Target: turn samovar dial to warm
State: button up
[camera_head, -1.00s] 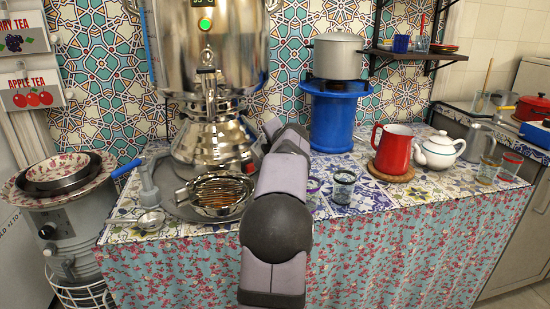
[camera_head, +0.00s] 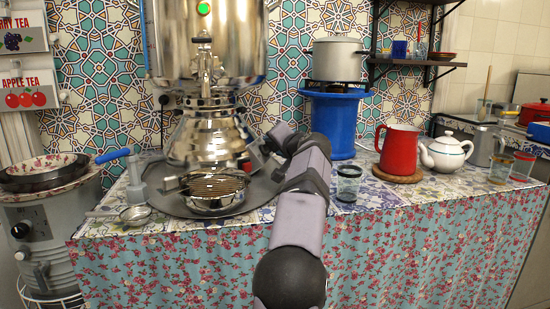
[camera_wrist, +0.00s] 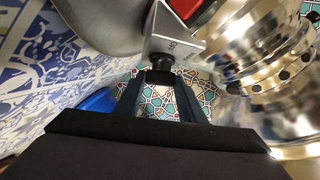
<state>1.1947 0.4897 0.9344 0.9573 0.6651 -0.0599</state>
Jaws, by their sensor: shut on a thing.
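The silver samovar (camera_head: 212,130) stands at the back left of the table in the head view. Its polished metal body (camera_wrist: 265,45) fills the right of the wrist view. A pale metal control box (camera_wrist: 172,38) with a red switch (camera_wrist: 190,8) shows at the top of the wrist view. The black dial (camera_wrist: 160,61) sticks out of the box. My gripper (camera_wrist: 161,77) is at the dial, its two fingers closed on either side of the knob. In the head view my gripper is at the samovar's lower right, where its fingertips are hard to make out. The dial's markings are not readable.
A round grey tray (camera_head: 240,203) holds a strainer bowl (camera_head: 212,184) before the samovar. A blue burner stand (camera_head: 335,120), a red jug (camera_head: 400,150), a white teapot (camera_head: 446,153) and glasses stand to the right of my arm. The table's front edge lies below.

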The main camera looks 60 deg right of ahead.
jog(key=shift+n+t+b, duration=0.4)
jog(key=shift+b, duration=0.5)
jog(key=o, duration=1)
jog(key=shift+o, duration=0.2)
notch_tip(320, 180, up, 10)
jog(key=p, duration=0.7)
jog(key=shift+p, duration=0.4)
